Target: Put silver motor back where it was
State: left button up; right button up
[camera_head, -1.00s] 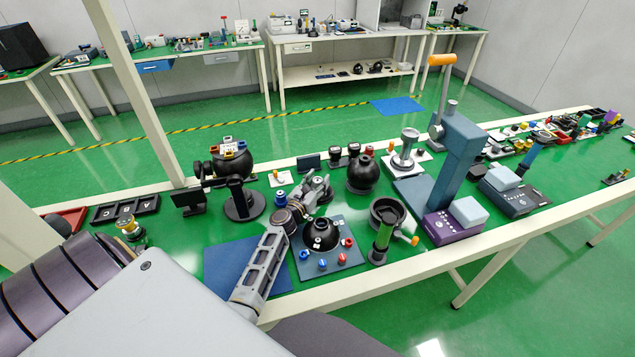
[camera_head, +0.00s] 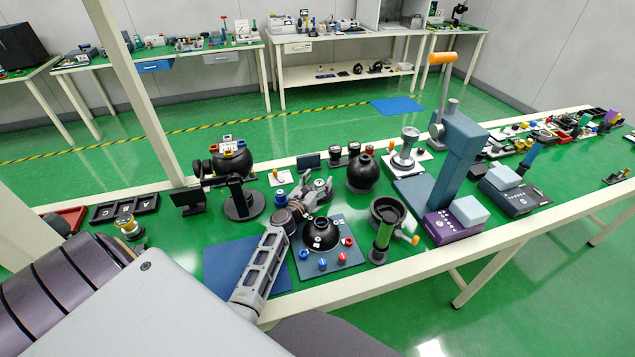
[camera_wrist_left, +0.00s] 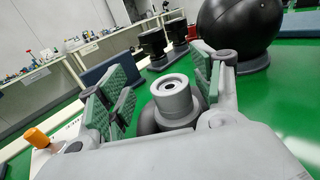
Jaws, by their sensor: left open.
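The silver motor (camera_wrist_left: 173,97), a grey cylinder with a round hole in its top, stands upright between the fingers of my left gripper (camera_wrist_left: 160,95) in the left wrist view. The green-padded fingers are open, with a gap visible on the left side of the motor. Its lower part is hidden behind the gripper body. In the head view, my left gripper (camera_head: 317,184) is low over the table behind the black dome; the motor is hard to tell from the grey fingers there. My right gripper is not in view.
A black dome on a blue board (camera_head: 346,258) lies in front of the gripper. A black sphere (camera_head: 362,172) stands to its right and a small white plate (camera_head: 281,178) to its left. A blue press (camera_head: 458,165) stands further right. A blue mat (camera_head: 225,262) is bare.

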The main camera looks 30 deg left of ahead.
pick_arm(q)
jog(key=shift+r, duration=0.2)
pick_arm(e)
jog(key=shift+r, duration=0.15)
pick_arm(q)
jog(key=shift+r+p, duration=0.15)
jog(key=shift+p, duration=0.15)
jog(key=shift+s, duration=0.65)
jog(key=shift+s+d, duration=0.1)
jog(key=shift+s, duration=0.7)
jog(key=s, duration=0.6)
jog(key=shift+s+d, duration=0.25)
jog(key=shift+s+d+b, duration=0.1)
jog(key=shift+s+b, duration=0.3)
jog(key=shift+s, duration=0.9)
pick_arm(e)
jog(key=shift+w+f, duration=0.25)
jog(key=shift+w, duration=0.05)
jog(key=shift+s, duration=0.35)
